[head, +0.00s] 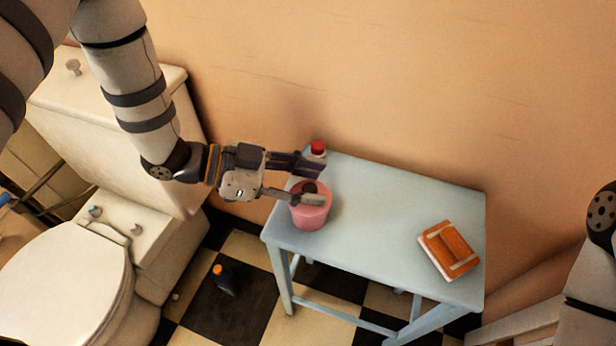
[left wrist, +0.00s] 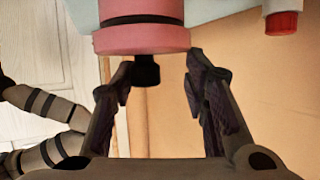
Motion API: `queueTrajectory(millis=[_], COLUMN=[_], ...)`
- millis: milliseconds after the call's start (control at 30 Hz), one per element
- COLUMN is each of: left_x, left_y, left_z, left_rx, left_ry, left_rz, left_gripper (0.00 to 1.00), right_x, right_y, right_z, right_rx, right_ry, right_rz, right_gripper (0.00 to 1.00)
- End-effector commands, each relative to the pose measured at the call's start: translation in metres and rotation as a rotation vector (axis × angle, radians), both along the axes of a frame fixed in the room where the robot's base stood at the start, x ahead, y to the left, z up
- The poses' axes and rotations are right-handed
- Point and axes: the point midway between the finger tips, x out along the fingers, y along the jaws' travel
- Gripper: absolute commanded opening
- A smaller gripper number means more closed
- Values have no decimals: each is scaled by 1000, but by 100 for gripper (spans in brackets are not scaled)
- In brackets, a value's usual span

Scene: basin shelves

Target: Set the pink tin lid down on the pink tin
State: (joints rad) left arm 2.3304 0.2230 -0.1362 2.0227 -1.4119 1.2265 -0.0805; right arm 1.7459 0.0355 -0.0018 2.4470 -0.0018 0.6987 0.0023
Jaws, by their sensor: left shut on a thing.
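The pink tin (head: 310,218) stands upright near the left end of the pale blue table. The pink tin lid (left wrist: 160,40) has a dark knob and shows level against the tin (left wrist: 140,9) in the left wrist view. A thin dark line runs between them; I cannot tell whether they touch fully. My left gripper (head: 307,182) is shut on the lid, with its fingers on either side of the dark knob. In the head view the fingers partly hide the lid. My right gripper is not in view.
A bottle with a red cap (head: 317,149) stands close behind the tin at the table's (head: 375,210) back left corner. An orange item (head: 449,249) lies at the right end. The table's middle is clear. A toilet (head: 70,270) is at left, and a dark bottle (head: 224,281) is on the floor.

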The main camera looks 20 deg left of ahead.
Motion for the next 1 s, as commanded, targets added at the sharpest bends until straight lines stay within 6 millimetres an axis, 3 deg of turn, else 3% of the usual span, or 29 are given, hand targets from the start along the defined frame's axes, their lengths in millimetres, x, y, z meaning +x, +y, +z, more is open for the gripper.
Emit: queueTrajectory(millis=[867, 1000], left_x=[0, -1], left_y=[0, 0], left_z=[-19, -22], left_rx=[0, 3], left_ry=[2, 4], left_rz=[0, 0], left_gripper=[22, 19], right_x=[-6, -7], right_y=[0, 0], right_z=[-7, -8], right_rx=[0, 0], right_ry=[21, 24], right_rz=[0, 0], right_gripper=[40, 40])
